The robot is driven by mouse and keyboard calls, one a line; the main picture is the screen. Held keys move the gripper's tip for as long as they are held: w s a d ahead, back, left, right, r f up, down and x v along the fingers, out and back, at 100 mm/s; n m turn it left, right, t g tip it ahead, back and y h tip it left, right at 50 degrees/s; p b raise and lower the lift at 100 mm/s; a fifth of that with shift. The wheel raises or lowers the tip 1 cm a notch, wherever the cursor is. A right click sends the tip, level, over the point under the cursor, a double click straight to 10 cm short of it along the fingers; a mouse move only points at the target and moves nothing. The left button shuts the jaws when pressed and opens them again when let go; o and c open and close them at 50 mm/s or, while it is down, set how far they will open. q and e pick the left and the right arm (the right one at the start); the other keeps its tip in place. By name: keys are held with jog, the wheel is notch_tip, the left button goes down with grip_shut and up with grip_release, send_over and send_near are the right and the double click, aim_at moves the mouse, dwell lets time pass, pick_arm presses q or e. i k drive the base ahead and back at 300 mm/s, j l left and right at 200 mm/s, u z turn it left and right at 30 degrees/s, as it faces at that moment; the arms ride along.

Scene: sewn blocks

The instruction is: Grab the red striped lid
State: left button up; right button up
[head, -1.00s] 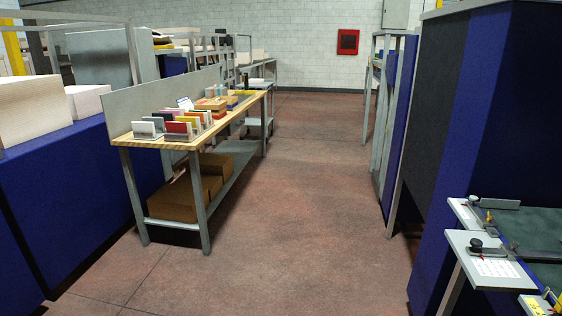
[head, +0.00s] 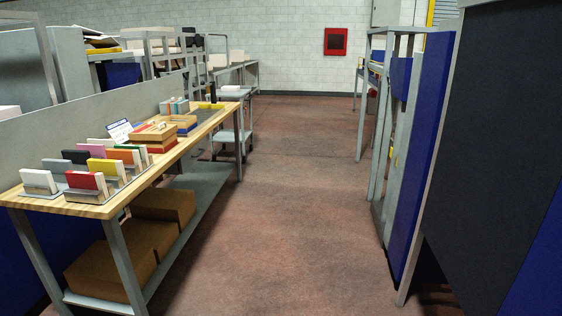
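A wooden-topped workbench (head: 190,150) stands on the left. On it, toward the middle, is a small brown box (head: 152,146) with a light top that shows reddish-orange marks. It is too small to tell whether this top is the red striped lid. Another brown box with a blue part (head: 183,123) stands just behind it. Sewn blocks in several colours fill the near end, among them a red block (head: 86,181) and a yellow block (head: 103,167). Neither of my grippers is in view.
Brown cartons (head: 135,243) sit on the bench's lower shelf. A small cart (head: 232,140) stands by the bench's far end. Blue and dark panels (head: 420,150) line the right side. The reddish floor (head: 285,200) between is clear.

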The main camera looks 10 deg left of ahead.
aim_at(160, 132)
jog(key=i, duration=2.25)
jog(key=i+u, duration=0.45)
jog(key=i+l+u, duration=0.4)
jog(key=i, duration=0.2)
jog(key=i+l+u, duration=0.3)
jog(key=i+u, duration=0.15)
jog(key=i, duration=0.1)
